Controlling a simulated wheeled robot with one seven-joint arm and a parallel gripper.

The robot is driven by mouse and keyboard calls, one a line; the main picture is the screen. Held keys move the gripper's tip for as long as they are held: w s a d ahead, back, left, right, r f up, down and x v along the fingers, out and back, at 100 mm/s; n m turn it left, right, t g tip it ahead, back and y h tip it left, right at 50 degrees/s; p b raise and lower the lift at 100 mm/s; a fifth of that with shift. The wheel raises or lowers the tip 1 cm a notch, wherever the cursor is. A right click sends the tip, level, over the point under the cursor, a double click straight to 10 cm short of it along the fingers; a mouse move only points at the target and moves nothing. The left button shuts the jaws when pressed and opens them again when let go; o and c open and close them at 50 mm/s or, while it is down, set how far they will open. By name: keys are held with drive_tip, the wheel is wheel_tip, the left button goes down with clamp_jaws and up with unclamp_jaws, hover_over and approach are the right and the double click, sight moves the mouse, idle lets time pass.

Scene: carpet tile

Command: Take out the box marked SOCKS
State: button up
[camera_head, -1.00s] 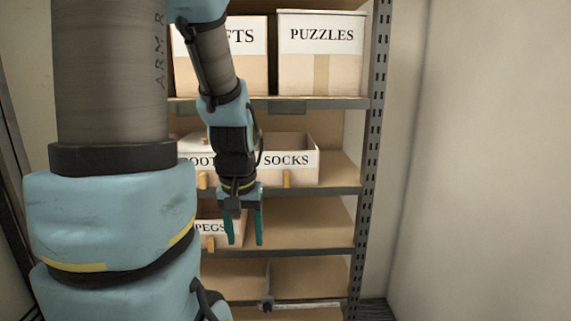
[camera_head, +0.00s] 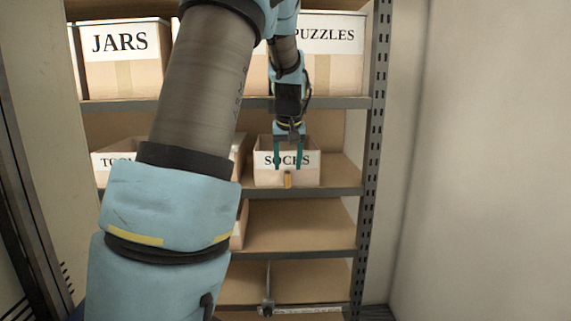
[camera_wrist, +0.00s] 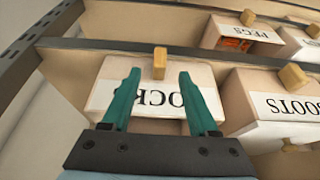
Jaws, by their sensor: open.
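The SOCKS box (camera_head: 262,176) is an open cardboard box with a white label and a small wooden handle (camera_head: 288,180) low on its front. It stands on the middle shelf. My gripper (camera_head: 288,167) is open and empty in front of its label. In the wrist view the SOCKS box (camera_wrist: 158,72) appears upside down, with its label partly hidden by my fingers. There, the handle (camera_wrist: 160,62) lies ahead of and between the teal fingertips of my gripper (camera_wrist: 158,76); the fingers are not closed on it.
The BOOTS box (camera_wrist: 265,85) stands beside it and the PEGS box (camera_wrist: 240,32) sits on the shelf below. The JARS box (camera_head: 125,70) and PUZZLES box (camera_head: 335,75) are above. A perforated upright (camera_head: 370,140) bounds the right side. Shelf room shows right of SOCKS.

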sight(288, 174)
drive_tip(key=p+x, duration=0.1)
drive_tip(key=x, duration=0.4)
drive_tip(key=shift+w+f, duration=0.15)
drive_tip(key=shift+f, duration=0.2)
clamp_jaws()
idle(0.5)
